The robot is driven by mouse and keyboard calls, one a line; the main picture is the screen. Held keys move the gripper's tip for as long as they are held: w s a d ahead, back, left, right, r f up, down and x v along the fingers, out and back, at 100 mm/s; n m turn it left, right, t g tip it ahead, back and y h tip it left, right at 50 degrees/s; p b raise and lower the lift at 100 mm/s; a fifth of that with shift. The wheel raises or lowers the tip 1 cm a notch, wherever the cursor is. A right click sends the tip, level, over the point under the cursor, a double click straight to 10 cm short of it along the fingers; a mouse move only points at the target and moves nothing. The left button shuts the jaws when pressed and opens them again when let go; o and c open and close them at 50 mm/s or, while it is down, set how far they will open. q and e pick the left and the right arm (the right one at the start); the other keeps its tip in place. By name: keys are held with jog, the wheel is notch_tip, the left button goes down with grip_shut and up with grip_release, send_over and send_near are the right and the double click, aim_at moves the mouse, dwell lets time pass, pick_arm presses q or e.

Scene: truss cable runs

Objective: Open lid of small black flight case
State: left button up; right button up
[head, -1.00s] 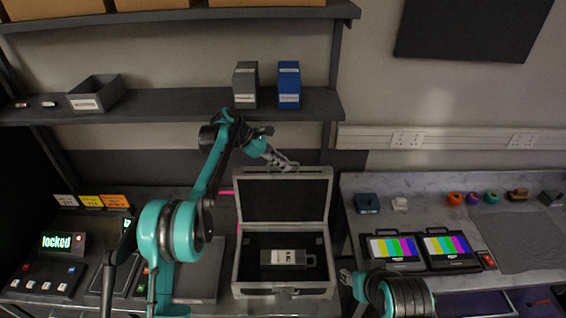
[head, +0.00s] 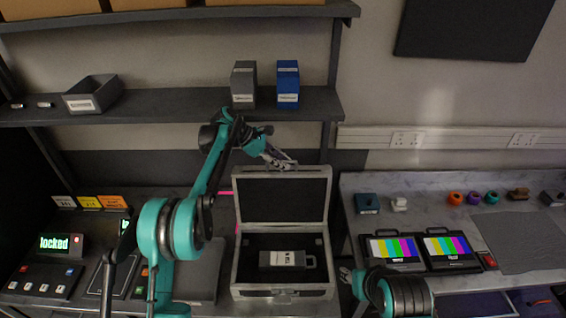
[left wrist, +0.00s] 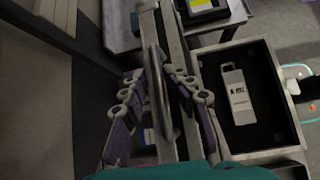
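The small black flight case (head: 236,270) with silver edges stands in the middle of the head view. Its lid (head: 283,199) is up, roughly upright at the back, showing its black inside. A grey box with a handle and white label (head: 283,258) lies inside; it also shows in the left wrist view (left wrist: 237,95). My left gripper (head: 288,164) is at the lid's top edge. In the left wrist view its fingers (left wrist: 158,100) are apart, with the lid edge close by; contact is unclear. A grey piece (head: 345,274) beside my right arm looks like part of my right gripper.
A shelf (head: 190,106) above holds a grey tray (head: 92,93), a grey box (head: 244,85) and a blue box (head: 288,84). Monitors with colour bars (head: 398,250) stand on the right bench. A console showing "locked" (head: 55,243) is at the left.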

pick_arm(q)
jog(key=v, duration=1.2)
jog(key=s+a+f+m+t+y+b, duration=0.25)
jog(key=s+f+m+b, duration=0.2)
jog(key=s, duration=0.55)
jog(key=s+a+f+m+t+y+b, duration=0.1)
jog(key=s+a+f+m+y+b, duration=0.2)
jog(key=s+b, duration=0.5)
jog(key=s+a+f+m+t+y+b, duration=0.1)
jog(key=s+a+f+m+b, duration=0.1)
jog(key=s+f+m, duration=0.3)
jog(key=s+a+f+m+t+y+b, duration=0.2)
jog(key=s+f+m, duration=0.3)
jog(key=s+f, duration=0.9)
jog(key=shift+s+a+f+b, duration=0.3)
jog(key=shift+s+b, duration=0.4)
jog(key=shift+s, duration=0.35)
